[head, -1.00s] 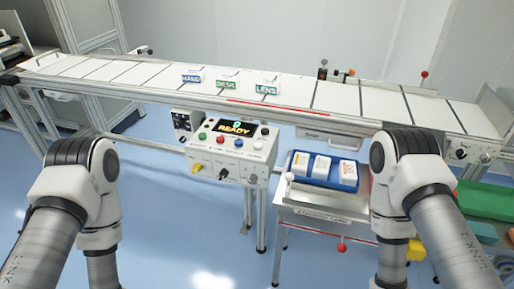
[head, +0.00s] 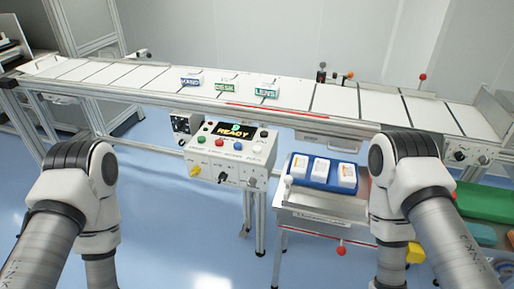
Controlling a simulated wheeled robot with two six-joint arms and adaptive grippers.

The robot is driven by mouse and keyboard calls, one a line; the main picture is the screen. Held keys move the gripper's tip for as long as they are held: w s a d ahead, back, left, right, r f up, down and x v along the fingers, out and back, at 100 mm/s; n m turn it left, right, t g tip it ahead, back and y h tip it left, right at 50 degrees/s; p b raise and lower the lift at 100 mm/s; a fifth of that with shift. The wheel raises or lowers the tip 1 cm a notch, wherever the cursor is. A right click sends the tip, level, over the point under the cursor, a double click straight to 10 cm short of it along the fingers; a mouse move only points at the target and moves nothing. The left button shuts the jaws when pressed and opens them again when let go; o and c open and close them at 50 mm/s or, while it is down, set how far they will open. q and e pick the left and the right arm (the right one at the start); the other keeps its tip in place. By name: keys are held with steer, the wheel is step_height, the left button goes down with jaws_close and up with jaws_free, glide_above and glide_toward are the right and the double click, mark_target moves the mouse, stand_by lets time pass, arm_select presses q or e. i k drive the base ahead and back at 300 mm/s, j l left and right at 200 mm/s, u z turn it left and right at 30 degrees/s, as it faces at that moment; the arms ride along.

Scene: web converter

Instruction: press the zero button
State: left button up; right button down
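A pale control box (head: 230,163) hangs at the front of the conveyor, left of the picture's middle. Its lit display (head: 232,130) reads READY. The labels are too small to read, so I cannot tell which is the zero button. My two arms stand at the left and right, with their forearms bent down. Neither gripper shows in the picture, and no part of my arms is seen touching the box.
The white conveyor (head: 335,98) runs across the back, carrying small labelled boxes, one reading LENS (head: 266,91). A blue tray (head: 322,181) with three white packs sits on a metal stand (head: 322,212) right of the control box. The blue floor (head: 175,215) before the box is clear.

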mark_target(256, 149)
steer(key=i+j+z, duration=0.2)
steer(key=i+j, duration=0.15)
steer(key=i+j+z, duration=0.15)
steer(key=i+j, duration=0.2)
steer(key=i+j+z, duration=0.2)
steer(key=j, duration=0.35)
steer(key=i+j+z, duration=0.15)
steer(key=i+j, duration=0.2)
steer(key=j, duration=0.15)
